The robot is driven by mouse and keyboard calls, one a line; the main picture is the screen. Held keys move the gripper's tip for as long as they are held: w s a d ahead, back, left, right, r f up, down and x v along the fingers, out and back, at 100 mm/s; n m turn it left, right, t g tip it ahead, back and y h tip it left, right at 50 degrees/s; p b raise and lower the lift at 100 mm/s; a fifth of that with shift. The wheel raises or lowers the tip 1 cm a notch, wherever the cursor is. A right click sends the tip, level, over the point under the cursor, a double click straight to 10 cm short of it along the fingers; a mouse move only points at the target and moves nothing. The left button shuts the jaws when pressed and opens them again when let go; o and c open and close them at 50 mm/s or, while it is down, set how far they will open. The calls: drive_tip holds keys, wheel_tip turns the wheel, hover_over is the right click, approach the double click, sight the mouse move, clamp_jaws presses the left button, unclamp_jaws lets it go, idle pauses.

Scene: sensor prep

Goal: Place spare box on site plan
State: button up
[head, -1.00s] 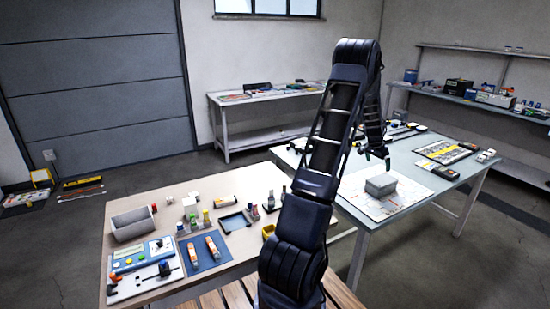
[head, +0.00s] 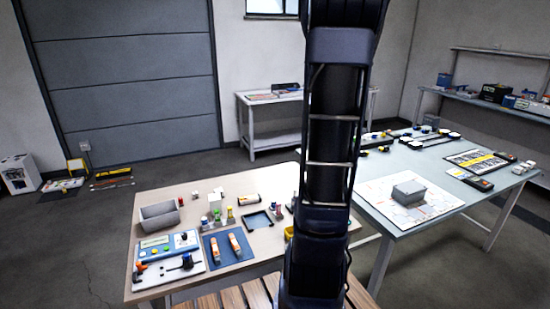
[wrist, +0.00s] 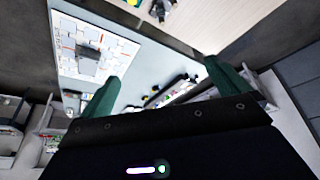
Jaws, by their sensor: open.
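A grey box (head: 409,194) sits on the white site plan (head: 378,193) on the right table. In the wrist view the box (wrist: 88,60) shows as a grey block on the plan (wrist: 66,38). My gripper (wrist: 160,70) shows its two green fingers spread wide with nothing between them. The box lies beyond the left finger, well apart from it. My gripper is out of the head view, where my arm stands upright across the middle.
The left table (head: 250,249) holds another grey bin (head: 160,216), a control panel (head: 168,256), a blue mat (head: 215,250) and small bottles. A black-framed board (head: 480,160) lies behind the plan. A white bench (head: 275,118) stands at the back.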

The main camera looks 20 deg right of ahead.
drive_tip(key=s+a+r+n+t+y, duration=0.15)
drive_tip(key=s+a, duration=0.25)
drive_tip(key=a, duration=0.4)
drive_tip(key=s+a+r+n, duration=0.2)
drive_tip(key=s+a+n, duration=0.15)
drive_tip(key=a, duration=0.55)
drive_tip(key=s+a+f+n+y, duration=0.1)
drive_tip(key=s+a+n, duration=0.3)
drive_tip(key=s+a, duration=0.7)
drive_tip(key=shift+s+a+f+y, duration=0.2)
drive_tip(key=shift+s+f+y, duration=0.15)
drive_tip(key=shift+s+f, duration=0.6)
